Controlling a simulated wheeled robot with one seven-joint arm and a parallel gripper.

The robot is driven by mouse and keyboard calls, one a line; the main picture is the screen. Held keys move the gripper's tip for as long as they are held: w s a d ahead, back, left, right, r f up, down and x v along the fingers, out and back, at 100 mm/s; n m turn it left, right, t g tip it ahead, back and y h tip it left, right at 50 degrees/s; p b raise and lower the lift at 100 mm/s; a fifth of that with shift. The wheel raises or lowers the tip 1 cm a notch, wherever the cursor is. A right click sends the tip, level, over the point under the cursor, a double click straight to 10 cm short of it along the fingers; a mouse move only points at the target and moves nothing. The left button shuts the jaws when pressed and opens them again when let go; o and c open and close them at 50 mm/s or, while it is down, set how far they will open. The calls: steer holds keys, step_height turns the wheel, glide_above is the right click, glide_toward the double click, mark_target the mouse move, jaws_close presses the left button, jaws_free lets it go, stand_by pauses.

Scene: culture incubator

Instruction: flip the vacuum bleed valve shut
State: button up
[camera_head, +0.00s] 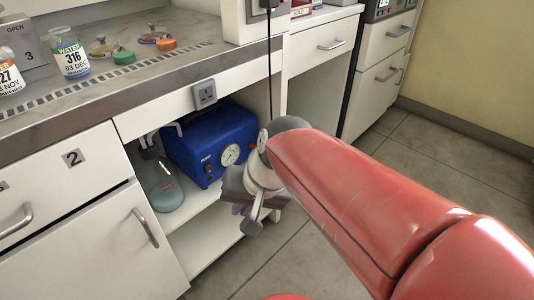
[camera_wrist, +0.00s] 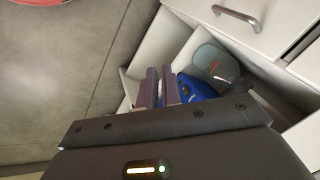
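The blue vacuum pump (camera_head: 212,136) stands on the shelf of the open cabinet bay, with a round white gauge (camera_head: 230,155) on its front. I cannot make out the bleed valve or its position. My gripper (camera_head: 236,190) is in front of and below the pump's right end, apart from it as far as I can tell. In the wrist view my gripper's two fingers (camera_wrist: 159,86) lie close together, with at most a narrow gap and nothing clearly held. Part of the blue pump (camera_wrist: 190,88) shows just beyond the right finger.
A grey-green flask (camera_head: 165,190) stands left of the pump; it also shows in the wrist view (camera_wrist: 214,65). The bay's white shelf (camera_head: 205,215) and side walls are close around. The counter (camera_head: 100,90) overhangs above. Floor (camera_head: 300,255) is free in front.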

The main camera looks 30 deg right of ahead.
steer(key=w+f+m+y, duration=0.1)
steer(key=w+m, duration=0.1)
steer(key=w+f+m+y+b, duration=0.1)
steer(key=w+m, duration=0.1)
steer(key=w, duration=0.1)
steer(key=w+d+f+m+y, duration=0.1)
steer(key=w+m, duration=0.1)
steer(key=m, duration=0.1)
steer(key=shift+w+d+f, duration=0.1)
steer(key=shift+w+f, duration=0.15)
steer(key=shift+f, duration=0.15)
jaws_close()
steer(key=w+d+f+m+t+b, duration=0.1)
steer(key=w+d+f+m+t, duration=0.2)
steer(key=w+d+m, duration=0.2)
steer(key=w+d+f+m+t+b, duration=0.1)
steer(key=w+d+f+m+t, duration=0.2)
steer(key=d+m, duration=0.5)
steer(key=w+d+f+m+t+h+b, duration=0.1)
steer(key=w+d+f+m+t, duration=0.2)
steer(key=d, duration=0.7)
steer(key=w+f+m, duration=0.2)
steer(key=w+m, duration=0.2)
steer(key=shift+f+b, duration=0.25)
steer(key=shift+b, duration=0.15)
steer(key=x, duration=1)
steer(key=shift+b, duration=0.35)
steer(key=shift+d, duration=0.15)
